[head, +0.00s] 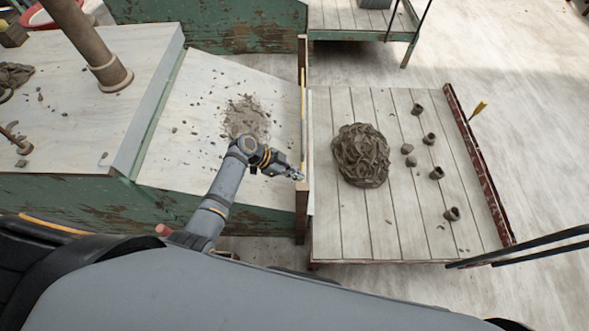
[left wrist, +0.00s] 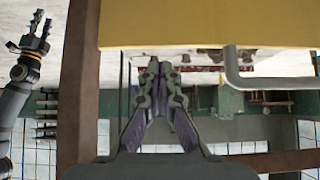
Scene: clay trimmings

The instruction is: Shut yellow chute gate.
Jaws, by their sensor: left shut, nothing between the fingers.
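The yellow chute gate shows edge-on as a thin strip (head: 303,92) between two brown posts in the head view. In the left wrist view its yellow panel (left wrist: 200,25) fills the top, with a bent grey handle bar (left wrist: 270,82) at its lower right. My left gripper (head: 299,175) is at the gate line near the closer post; it also shows in the left wrist view (left wrist: 160,68), shut and empty, below the panel's edge and left of the handle. My right gripper (left wrist: 35,35) is at the far left there, fingers spread, apart from the gate.
The pale chute (head: 205,85) with scattered clay crumbs lies left of the gate. The slatted platform (head: 345,225) on the right holds a big clay heap (head: 360,155) and several small clay pieces. The closer brown post (head: 301,215) stands beside my left gripper.

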